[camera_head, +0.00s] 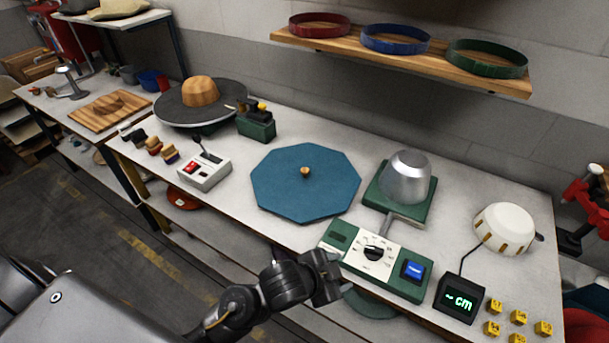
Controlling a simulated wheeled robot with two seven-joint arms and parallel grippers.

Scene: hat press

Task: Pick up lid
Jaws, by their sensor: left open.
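A flat blue octagonal lid (270,187) with a small wooden knob (305,172) at its middle lies on the white worktop. My left gripper (334,276) is open and empty. It appears near the worktop's front edge, below the lid in the picture and apart from it, close to the left end of the green control panel. My right gripper is not in view.
The green control panel (335,240) has a dial and a blue button, with a metal dome (405,177) behind it. A white box with a red button (204,171) stands left of the lid, and a green holder (256,127) behind it. A wooden shelf (420,68) with coloured rings hangs above.

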